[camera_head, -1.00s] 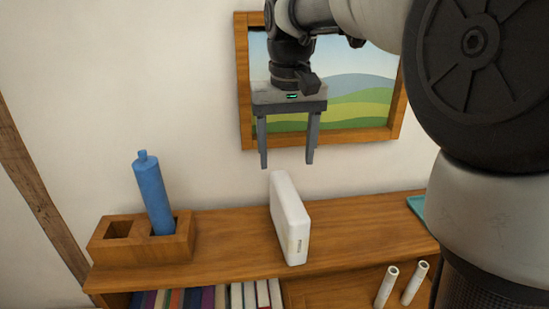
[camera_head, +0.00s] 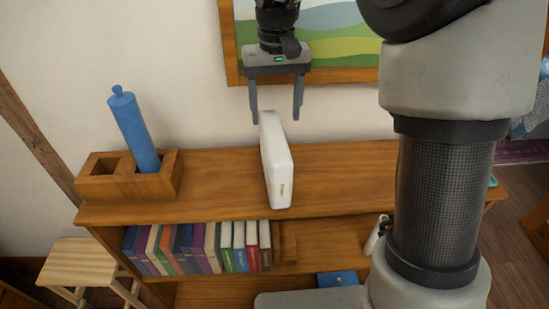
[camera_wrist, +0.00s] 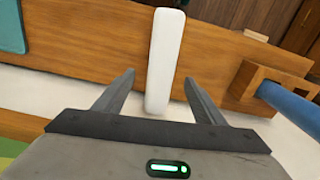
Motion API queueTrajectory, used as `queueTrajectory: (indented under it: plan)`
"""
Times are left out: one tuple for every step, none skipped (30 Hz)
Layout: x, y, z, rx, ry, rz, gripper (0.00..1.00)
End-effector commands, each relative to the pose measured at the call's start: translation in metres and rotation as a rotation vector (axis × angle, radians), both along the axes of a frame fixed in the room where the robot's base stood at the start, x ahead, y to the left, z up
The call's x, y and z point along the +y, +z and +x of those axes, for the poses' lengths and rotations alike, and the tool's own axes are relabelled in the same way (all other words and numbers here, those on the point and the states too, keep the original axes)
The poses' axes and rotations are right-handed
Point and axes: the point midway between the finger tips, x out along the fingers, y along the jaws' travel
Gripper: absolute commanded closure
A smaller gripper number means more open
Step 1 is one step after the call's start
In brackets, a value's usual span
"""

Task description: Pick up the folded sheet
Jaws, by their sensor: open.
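A white upright slab with rounded edges (camera_head: 277,165) stands on the wooden shelf top (camera_head: 345,180), with a small dark mark low on its narrow front end. I see no cloth folds on it, so I cannot tell that it is the folded sheet. My gripper (camera_head: 275,119) is open and points down, its fingertips about level with the slab's top edge, one on each side in the picture. In the wrist view the slab (camera_wrist: 165,55) shows between the two open fingers (camera_wrist: 159,76), with a gap on both sides. Nothing is held.
A wooden two-hole holder (camera_head: 105,188) with a tilted blue bottle (camera_head: 135,130) stands left of the slab. Books (camera_head: 200,248) fill the shelf below. A framed picture (camera_head: 345,50) hangs behind my gripper. A wooden stool (camera_head: 80,262) stands at lower left. The shelf top beside the slab is clear.

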Motion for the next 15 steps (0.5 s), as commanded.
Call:
queueTrajectory:
  plan:
    - [0.000,-0.011,0.000,0.003,0.000,0.000,0.36]
    - [0.000,-0.017,-0.001,0.004,0.000,-0.001,0.36]
    - [0.000,-0.023,0.000,0.002,0.000,0.000,0.36]
    - [0.000,-0.027,0.000,0.002,0.000,-0.001,0.36]
    - [0.000,-0.030,0.000,0.002,0.000,-0.001,0.36]
    - [0.000,-0.034,0.000,0.001,0.000,-0.001,0.36]
    - [0.000,-0.036,0.000,0.001,0.000,-0.001,0.36]
    - [0.000,-0.038,0.000,0.001,0.000,-0.001,0.36]
    - [0.000,-0.039,0.000,0.000,0.000,-0.001,0.36]
    - [0.000,-0.041,0.000,0.000,0.000,0.000,0.36]
    - [0.000,-0.043,0.000,0.000,0.000,0.000,0.36]
    - [0.001,-0.047,0.000,0.001,0.000,-0.001,0.36]
    - [0.001,-0.050,0.000,0.003,0.000,-0.001,0.36]
    - [0.002,-0.055,0.000,0.003,0.000,-0.001,0.36]
    - [0.002,-0.061,0.001,0.003,0.000,-0.001,0.36]
